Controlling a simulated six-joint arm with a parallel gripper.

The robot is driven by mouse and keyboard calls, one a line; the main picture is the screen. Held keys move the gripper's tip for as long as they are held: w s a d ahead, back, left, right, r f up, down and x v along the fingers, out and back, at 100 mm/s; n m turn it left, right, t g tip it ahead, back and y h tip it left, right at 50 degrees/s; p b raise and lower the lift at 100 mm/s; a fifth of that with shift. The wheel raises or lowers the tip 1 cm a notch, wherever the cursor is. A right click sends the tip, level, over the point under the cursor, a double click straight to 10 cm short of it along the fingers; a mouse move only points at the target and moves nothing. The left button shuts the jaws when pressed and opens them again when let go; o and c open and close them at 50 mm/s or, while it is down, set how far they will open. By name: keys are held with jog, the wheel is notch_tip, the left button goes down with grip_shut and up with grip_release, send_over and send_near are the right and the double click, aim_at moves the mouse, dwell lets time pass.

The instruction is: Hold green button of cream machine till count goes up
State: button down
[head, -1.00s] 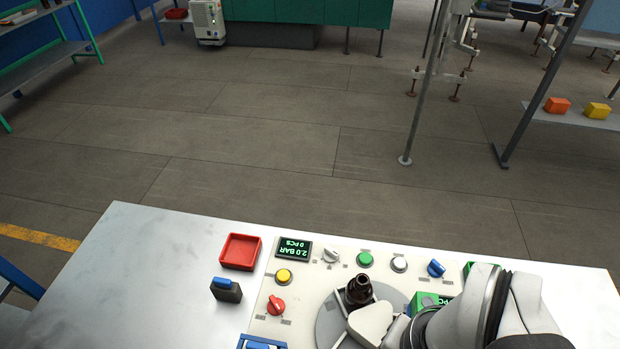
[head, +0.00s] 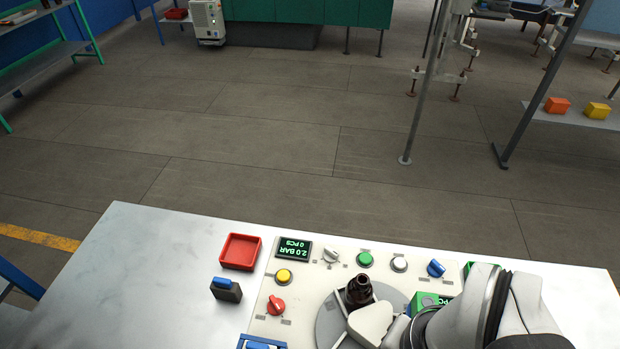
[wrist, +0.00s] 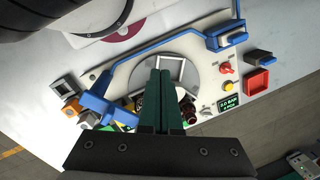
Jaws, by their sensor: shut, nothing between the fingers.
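The cream machine (head: 322,272) lies on the bench, with a dark display (head: 294,248) reading "2.0 BAR" and "0 PCS", upside down in the head view. Its green button (head: 365,259) stands uncovered near the far edge, between a grey knob and a white button. A brown amber bottle (head: 360,290) stands on the grey disc (head: 328,318). My gripper (wrist: 162,73) shows in the wrist view with its two green fingers together and empty, over the disc area. In the head view my arm hides the fingertips. I cannot make out the green button in the wrist view.
A yellow button (head: 284,276), a red knob (head: 276,306), a white button (head: 399,264) and a blue knob (head: 436,268) are close by. A green box (head: 424,300) stands right of the bottle. A red tray (head: 240,252) lies left. A blue rail (wrist: 178,43) crosses the wrist view.

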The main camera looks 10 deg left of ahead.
jog(key=w+d+r+n+t+h, duration=0.1)
jog(key=w+d+r+n+t, duration=0.15)
jog(key=w, duration=0.55)
jog(key=w+d+r+n+t+h, duration=0.2)
jog(key=w+d+n+t, duration=0.15)
jog(key=w, duration=0.35)
jog(key=w+d+r+n+t+h, duration=0.1)
jog(key=w+d+r+n+t, duration=0.2)
jog(key=w, duration=0.5)
jog(key=w+a+f+n+t+y, duration=0.1)
jog(key=w+a+f+n+y, duration=0.1)
jog(key=w+f+n, duration=0.4)
jog(key=a+f+n+g+y, duration=0.3)
jog(key=a+f+n+y, duration=0.3)
jog(key=a+f+n, duration=0.1)
jog(key=shift+s+a+f+n, duration=0.35)
jog(key=shift+f+n, duration=0.15)
jog(key=shift+f, duration=0.45)
